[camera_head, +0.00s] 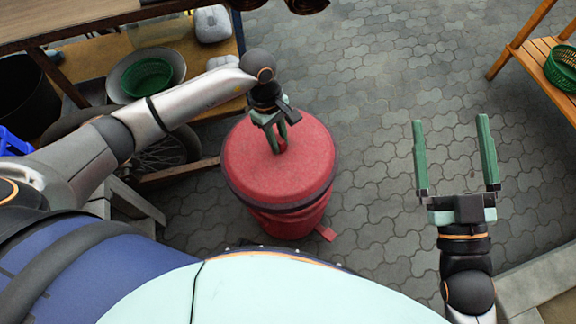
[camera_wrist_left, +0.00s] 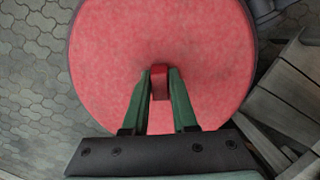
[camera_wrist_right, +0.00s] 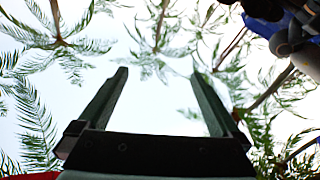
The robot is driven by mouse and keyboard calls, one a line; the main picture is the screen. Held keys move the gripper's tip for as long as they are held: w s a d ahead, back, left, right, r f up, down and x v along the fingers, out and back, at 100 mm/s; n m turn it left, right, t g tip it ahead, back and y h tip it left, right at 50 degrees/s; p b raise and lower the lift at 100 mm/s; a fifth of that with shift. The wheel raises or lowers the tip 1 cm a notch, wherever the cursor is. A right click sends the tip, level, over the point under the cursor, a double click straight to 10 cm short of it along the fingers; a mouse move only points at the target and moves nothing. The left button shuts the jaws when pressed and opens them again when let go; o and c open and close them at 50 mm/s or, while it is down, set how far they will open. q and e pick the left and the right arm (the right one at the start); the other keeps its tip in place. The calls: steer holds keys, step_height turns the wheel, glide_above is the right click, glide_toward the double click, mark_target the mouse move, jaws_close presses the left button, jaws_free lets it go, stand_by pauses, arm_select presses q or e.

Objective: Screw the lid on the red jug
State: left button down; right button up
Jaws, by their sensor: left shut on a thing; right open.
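The red jug (camera_head: 285,222) stands on the paved floor in front of me, large and round. Its red lid (camera_head: 255,160) covers its top, with a dark band under the lid's edge. My left gripper (camera_head: 280,146) is above the lid and shut on the lid's small red knob. In the left wrist view the fingers clasp the knob (camera_wrist_left: 160,82) at the middle of the lid (camera_wrist_left: 110,50). I cannot tell how tightly the lid sits on the jug. My right gripper (camera_head: 455,155) is open and empty to the right, well apart from the jug.
A wooden table (camera_head: 75,18) and a lower shelf with a bowl holding a green basket (camera_head: 147,78) stand at the left. A wheel lies behind my left arm. A wooden stand (camera_head: 530,60) with a green basket (camera_head: 565,68) is at top right. Paving between is clear.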

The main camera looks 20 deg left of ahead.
steer(key=s+a+r+n+t+y+b, duration=0.1)
steer(key=s+r+n+t+y+b, duration=0.15)
steer(key=s+n+y+b, duration=0.35)
arm_select(q)
step_height(320, 180, down, 20)
steer(key=w+d+n+t+b, duration=0.1)
steer(key=w+n+b, duration=0.2)
steer(key=n+b, duration=0.2)
steer(key=shift+d+r+n+b, duration=0.2)
steer(key=shift+n+b, duration=0.1)
steer(key=shift+b, duration=1.25)
arm_select(e)
step_height(320, 180, down, 7)
steer(key=a+g, duration=0.1)
steer(key=shift+w+a+r+m+y, duration=0.15)
steer(key=shift+r+m+y, duration=0.05)
steer(key=shift+m+y, duration=0.2)
steer(key=shift+g, duration=0.25)
arm_select(q)
steer(key=shift+w+b, duration=0.65)
arm_select(e)
steer(key=shift+f, duration=0.65)
arm_select(q)
steer(key=shift+f, duration=0.25)
arm_select(e)
steer(key=shift+f, duration=0.15)
arm_select(q)
steer(key=shift+f, duration=0.15)
